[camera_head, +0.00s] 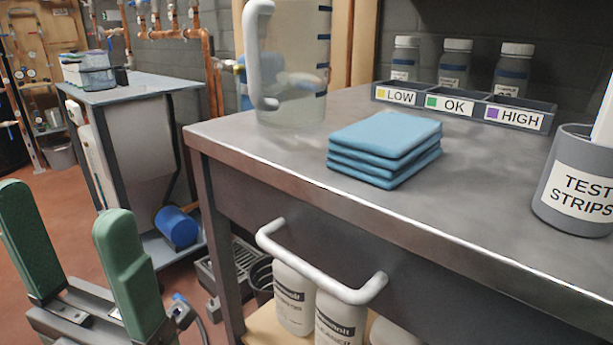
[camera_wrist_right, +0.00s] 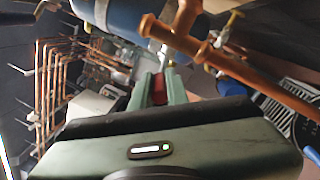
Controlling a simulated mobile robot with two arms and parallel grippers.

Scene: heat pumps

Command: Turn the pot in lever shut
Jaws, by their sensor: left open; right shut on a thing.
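In the right wrist view, my right gripper (camera_wrist_right: 160,80) has its green fingers closed around a red lever (camera_wrist_right: 160,90). The lever is mostly hidden between the fingers, so I cannot tell its angle. A metal valve fitting (camera_wrist_right: 165,56) shows just beyond the fingertips, beside a copper pipe (camera_wrist_right: 180,38). A dark blue vessel (camera_wrist_right: 130,22) with a pale band lies behind it. In the head view my left gripper (camera_head: 64,205) is open and empty at the lower left, in front of the workbench. My right gripper and the red lever do not show in the head view.
The grey workbench (camera_head: 270,162) carries a clear jug (camera_head: 295,60), folded blue cloths (camera_head: 385,145), a labelled tray (camera_head: 460,104) with bottles and a test strips cup (camera_head: 580,185). A rail handle (camera_head: 320,275) sticks out below. Copper pipes (camera_wrist_right: 85,75) fill the wrist view's left.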

